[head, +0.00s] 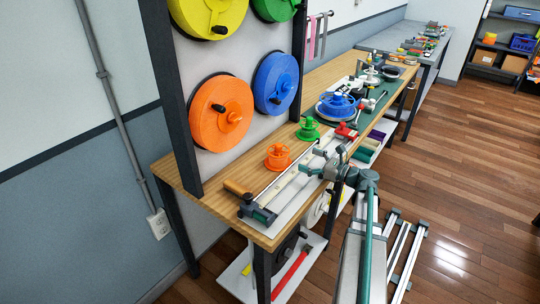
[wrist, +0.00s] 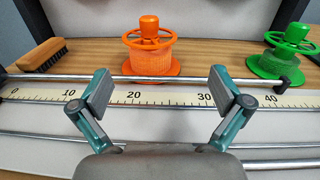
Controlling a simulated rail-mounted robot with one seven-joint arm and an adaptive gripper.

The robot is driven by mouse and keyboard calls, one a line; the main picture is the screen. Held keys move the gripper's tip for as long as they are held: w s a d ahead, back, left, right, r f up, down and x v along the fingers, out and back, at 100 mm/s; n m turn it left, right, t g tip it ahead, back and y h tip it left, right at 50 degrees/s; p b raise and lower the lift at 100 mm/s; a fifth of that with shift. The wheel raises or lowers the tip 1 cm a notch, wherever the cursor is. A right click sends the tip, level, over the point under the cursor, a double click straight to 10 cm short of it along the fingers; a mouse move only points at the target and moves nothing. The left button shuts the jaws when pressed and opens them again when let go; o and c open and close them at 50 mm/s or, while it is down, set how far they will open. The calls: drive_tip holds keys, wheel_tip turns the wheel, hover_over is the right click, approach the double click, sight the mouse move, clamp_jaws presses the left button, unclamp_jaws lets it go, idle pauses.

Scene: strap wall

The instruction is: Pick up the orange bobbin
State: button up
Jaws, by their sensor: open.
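The orange bobbin (head: 278,157) stands upright on the wooden bench, below the large orange reel on the wall. In the wrist view the orange bobbin (wrist: 150,55) is at the upper middle, with a knob on top, a spoked wheel, a wound body and a wide base flange. My gripper (wrist: 160,88) is open and empty. Its two fingers are spread left and right in front of the bobbin, with a metal rail and a ruler strip between. The bobbin appears centred between the fingers and apart from them. In the head view my gripper (head: 325,172) is near the bench's front edge.
A green bobbin (wrist: 288,50) stands right of the orange one. A wooden brush (wrist: 45,53) lies to the left. The ruler strip (wrist: 180,98) and metal rails run along the bench front. The large orange reel (head: 221,113) hangs behind.

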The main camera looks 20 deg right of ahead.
sight(282, 150)
drive_tip(key=shift+w+a+r+y, duration=0.1)
drive_tip(key=shift+a+y, duration=0.2)
drive_tip(key=shift+a, duration=0.5)
drive_tip(key=shift+w+a, duration=0.2)
drive_tip(key=shift+a, duration=0.15)
drive_tip(key=p+x, duration=0.1)
drive_tip(key=x, duration=0.4)
drive_tip(key=p+x, duration=0.1)
drive_tip(key=x, duration=0.3)
drive_tip(key=shift+w+r, duration=0.2)
drive_tip(key=shift+w+a+f+p, duration=0.1)
drive_tip(key=shift+w+a+p, duration=0.1)
drive_tip(key=shift+w+p, duration=0.15)
drive_tip(key=c, duration=0.9)
drive_tip(key=shift+c, duration=0.2)
